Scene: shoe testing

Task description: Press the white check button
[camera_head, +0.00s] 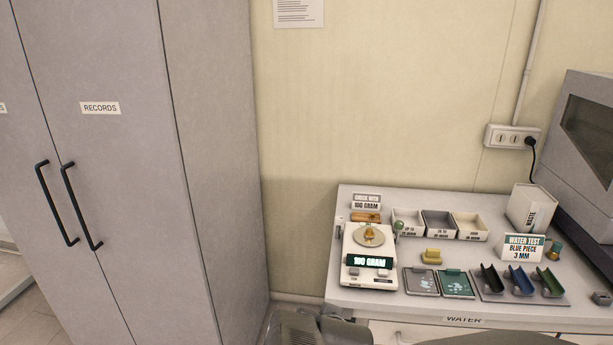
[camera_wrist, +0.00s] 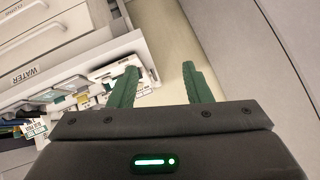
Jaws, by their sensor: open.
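A white scale (camera_head: 370,255) stands at the left of the counter in the head view. A small brass weight (camera_head: 369,234) sits on its round pan, and its lit green display reads 100 GRAM. Two small buttons lie on the scale's front below the display, a left one (camera_head: 354,271) and a right one (camera_head: 383,273). Their labels are too small to read, so I cannot tell which is the check button. My gripper (camera_wrist: 159,66) is open and empty in the wrist view, its green fingers apart. Part of the white scale (camera_wrist: 112,72) shows behind its left finger.
A sign (camera_head: 366,201) and open trays (camera_head: 437,223) stand behind and right of the scale. A yellow block (camera_head: 431,256), flat plates (camera_head: 421,281) and a rack of coloured holders (camera_head: 520,283) lie to its right. Grey cabinets (camera_head: 120,170) stand left of the counter.

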